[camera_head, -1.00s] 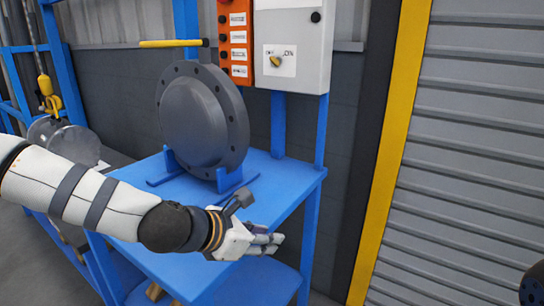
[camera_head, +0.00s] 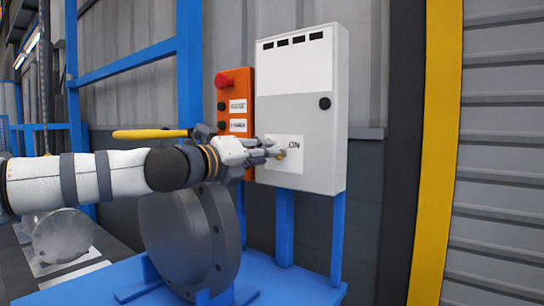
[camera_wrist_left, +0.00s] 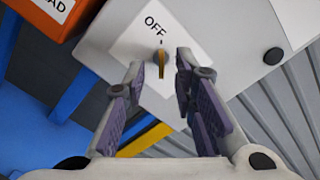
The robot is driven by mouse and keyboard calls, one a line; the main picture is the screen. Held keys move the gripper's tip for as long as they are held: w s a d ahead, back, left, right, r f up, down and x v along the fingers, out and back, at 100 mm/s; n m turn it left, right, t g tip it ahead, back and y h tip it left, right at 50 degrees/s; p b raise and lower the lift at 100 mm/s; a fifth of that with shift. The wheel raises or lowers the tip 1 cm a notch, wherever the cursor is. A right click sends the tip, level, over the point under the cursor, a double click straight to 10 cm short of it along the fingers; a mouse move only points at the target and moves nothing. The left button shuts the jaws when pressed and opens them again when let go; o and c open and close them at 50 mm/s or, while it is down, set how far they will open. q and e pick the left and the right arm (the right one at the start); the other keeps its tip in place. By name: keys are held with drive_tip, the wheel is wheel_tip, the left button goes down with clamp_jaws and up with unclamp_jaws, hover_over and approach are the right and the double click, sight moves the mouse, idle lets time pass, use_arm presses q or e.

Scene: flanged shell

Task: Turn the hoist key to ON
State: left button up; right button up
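The hoist key is a small yellow key on a white label on the grey control box (camera_head: 325,120). In the head view only a bit of the key (camera_head: 282,155) shows past my fingers, with "ON" to its right. In the left wrist view the key (camera_wrist_left: 161,64) is in line with the word "OFF" at one end; "ON" is hidden there. My left gripper (camera_head: 274,151) is at the box front. In the left wrist view its fingers (camera_wrist_left: 160,72) are apart, one on each side of the key, with gaps visible. My right gripper is not in view.
An orange button panel (camera_head: 236,108) with a red button adjoins the box on the left. A yellow-handled tool (camera_head: 150,134) is behind my left forearm. A grey flanged disc (camera_head: 190,240) stands on the blue table (camera_head: 300,290) below. A yellow post (camera_head: 435,150) is at right.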

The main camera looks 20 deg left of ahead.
use_arm(q)
drive_tip(key=x, duration=0.3)
drive_tip(key=shift+w+d+r, duration=0.1)
drive_tip(key=shift+w, duration=0.1)
clamp_jaws()
